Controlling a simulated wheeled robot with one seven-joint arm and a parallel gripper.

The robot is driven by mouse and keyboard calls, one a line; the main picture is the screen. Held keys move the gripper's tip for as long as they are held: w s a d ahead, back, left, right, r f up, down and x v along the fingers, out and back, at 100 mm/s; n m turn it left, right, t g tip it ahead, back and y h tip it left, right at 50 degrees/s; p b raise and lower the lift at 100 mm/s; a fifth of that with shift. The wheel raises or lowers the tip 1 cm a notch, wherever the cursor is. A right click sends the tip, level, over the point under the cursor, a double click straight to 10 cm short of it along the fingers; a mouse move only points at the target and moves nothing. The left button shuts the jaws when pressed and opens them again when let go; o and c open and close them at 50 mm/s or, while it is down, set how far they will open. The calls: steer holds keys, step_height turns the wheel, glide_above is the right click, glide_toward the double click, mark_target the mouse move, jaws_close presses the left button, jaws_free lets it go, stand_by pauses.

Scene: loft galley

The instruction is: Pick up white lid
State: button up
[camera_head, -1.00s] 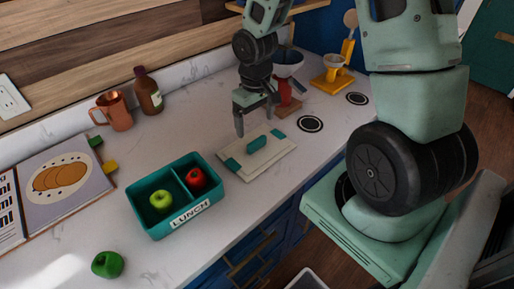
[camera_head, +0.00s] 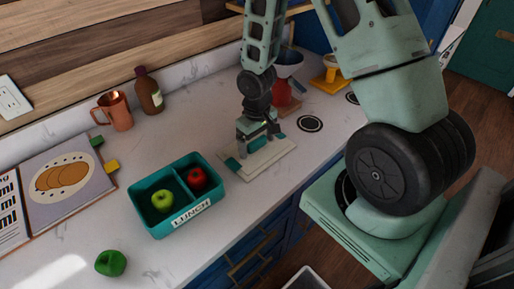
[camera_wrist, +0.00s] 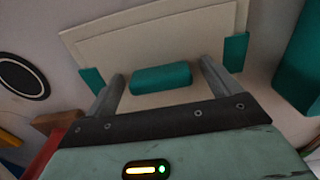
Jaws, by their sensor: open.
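The white lid (camera_head: 281,152) lies flat on the counter, right of the teal lunch box. It has teal end clips and a teal handle (camera_wrist: 161,78) in its middle. In the head view my gripper (camera_head: 257,150) is down over the lid and hides most of the handle. In the wrist view my gripper (camera_wrist: 160,82) is open, with one finger on each side of the handle and a gap at both ends. I cannot tell if the fingertips touch the lid.
The teal lunch box (camera_head: 157,229) holds a green apple (camera_head: 162,201) and a red apple (camera_head: 197,179). A green pepper (camera_head: 111,263), an open book (camera_head: 62,183), a copper mug (camera_head: 116,110) and a brown bottle (camera_head: 148,93) stand around. A red-based appliance (camera_head: 281,93) is behind my gripper.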

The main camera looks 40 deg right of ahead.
steer(key=c, duration=1.1)
steer(key=shift+r, duration=0.15)
